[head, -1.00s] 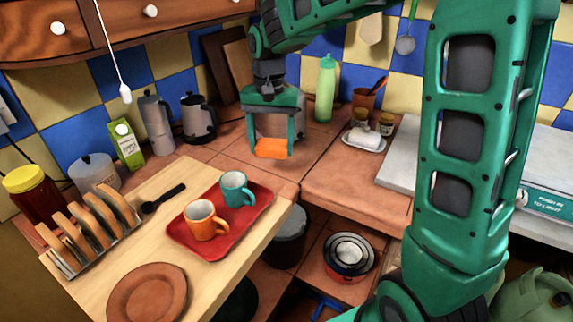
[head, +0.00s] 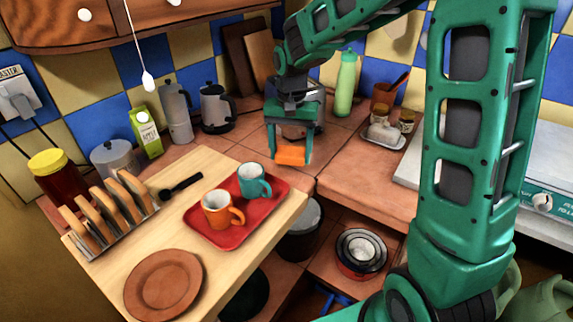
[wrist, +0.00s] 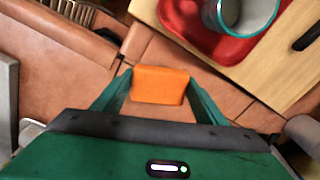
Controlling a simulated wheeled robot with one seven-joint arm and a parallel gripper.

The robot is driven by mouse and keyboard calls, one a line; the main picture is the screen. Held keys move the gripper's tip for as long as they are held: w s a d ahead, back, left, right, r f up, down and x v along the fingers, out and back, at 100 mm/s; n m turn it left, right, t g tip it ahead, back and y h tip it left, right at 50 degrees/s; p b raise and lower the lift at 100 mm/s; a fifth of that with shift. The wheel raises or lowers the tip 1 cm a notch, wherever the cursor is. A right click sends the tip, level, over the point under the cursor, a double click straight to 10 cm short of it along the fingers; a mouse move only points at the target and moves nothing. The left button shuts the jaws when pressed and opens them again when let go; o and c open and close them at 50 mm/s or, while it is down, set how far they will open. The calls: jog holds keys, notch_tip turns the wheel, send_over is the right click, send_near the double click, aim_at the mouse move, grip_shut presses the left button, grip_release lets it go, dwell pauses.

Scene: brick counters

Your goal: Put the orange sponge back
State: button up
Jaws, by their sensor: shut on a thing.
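The orange sponge (head: 291,156) is a small orange block held between the fingertips of my gripper (head: 290,150). In the wrist view the sponge (wrist: 160,85) sits between the two green fingers of my gripper (wrist: 158,88), which press on its left and right sides. In the head view the sponge hangs over the tiled counter, to the right of the red tray. I cannot tell exactly how high it is above the tiles.
A red tray (head: 243,234) with a teal mug (head: 253,186) and an orange mug (head: 217,213) lies on the wooden board (head: 210,274). A green bottle (head: 345,84) stands behind. A small dish (head: 398,141) holds a white item. Tiles around the sponge are clear.

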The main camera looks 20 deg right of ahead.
aim_at(290, 163)
jog(key=shift+f, duration=2.1)
jog(key=o, duration=1)
jog(key=shift+r, duration=0.1)
notch_tip(290, 163, up, 12)
jog(key=shift+f, duration=0.1)
jog(key=s+d, duration=0.8)
jog(key=s, duration=0.3)
jog(key=s+d, duration=0.9)
jog(key=s, duration=0.3)
jog(key=s+f, duration=0.3)
jog(key=s, duration=0.5)
